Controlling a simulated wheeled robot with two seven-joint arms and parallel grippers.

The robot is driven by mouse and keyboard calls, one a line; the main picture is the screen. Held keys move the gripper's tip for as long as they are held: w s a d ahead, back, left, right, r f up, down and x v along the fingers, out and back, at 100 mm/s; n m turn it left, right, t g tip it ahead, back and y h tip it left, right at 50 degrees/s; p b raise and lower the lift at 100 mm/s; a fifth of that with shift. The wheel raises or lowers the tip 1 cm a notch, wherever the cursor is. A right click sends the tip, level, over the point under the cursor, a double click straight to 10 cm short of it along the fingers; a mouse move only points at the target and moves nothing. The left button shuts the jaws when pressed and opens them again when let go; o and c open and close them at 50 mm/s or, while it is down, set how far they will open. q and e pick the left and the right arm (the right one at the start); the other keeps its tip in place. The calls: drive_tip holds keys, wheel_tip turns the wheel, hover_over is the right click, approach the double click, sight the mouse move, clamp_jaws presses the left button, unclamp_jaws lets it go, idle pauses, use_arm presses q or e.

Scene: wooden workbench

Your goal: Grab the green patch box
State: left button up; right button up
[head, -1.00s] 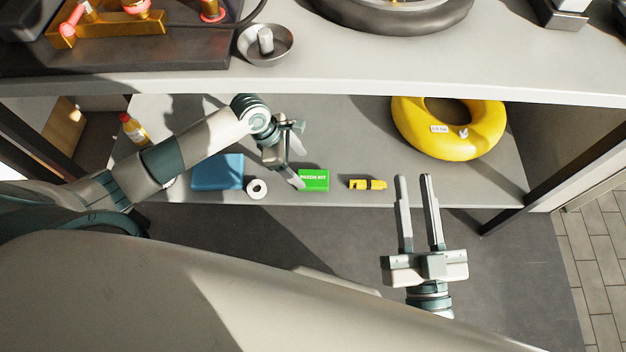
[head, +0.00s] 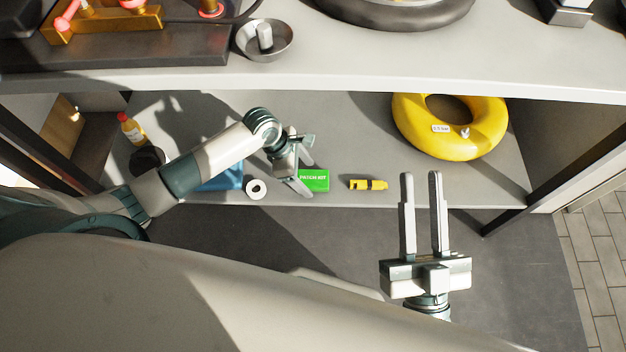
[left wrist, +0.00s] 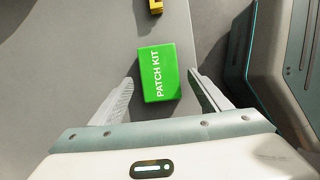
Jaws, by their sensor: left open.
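The green patch box (head: 315,181), marked PATCH KIT, lies on the lower shelf near its front edge. My left gripper (head: 307,178) is open at the box's left end in the head view. In the left wrist view the box (left wrist: 158,74) shows ahead of and partly between the two open fingers (left wrist: 160,85), with a finger on either side. I cannot tell whether a finger touches it. My right gripper (head: 422,178) is open and empty, in front of the shelf and to the right of the box.
On the lower shelf (head: 350,120), a yellow item (head: 368,184) lies right of the box. A white roll (head: 256,189) and a blue item (head: 225,177) lie to its left. The upper worktop (head: 400,75) overhangs the shelf.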

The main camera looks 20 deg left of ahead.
sight(307, 178)
use_arm(q)
drive_tip(key=shift+d+f, duration=0.1)
drive_tip(key=shift+f, duration=0.25)
use_arm(e)
drive_tip(key=shift+s+r, duration=0.2)
drive_tip(key=shift+r, duration=0.1)
use_arm(q)
drive_tip(key=c, duration=1.1)
drive_tip(key=shift+c, duration=0.2)
drive_tip(key=shift+r, duration=0.1)
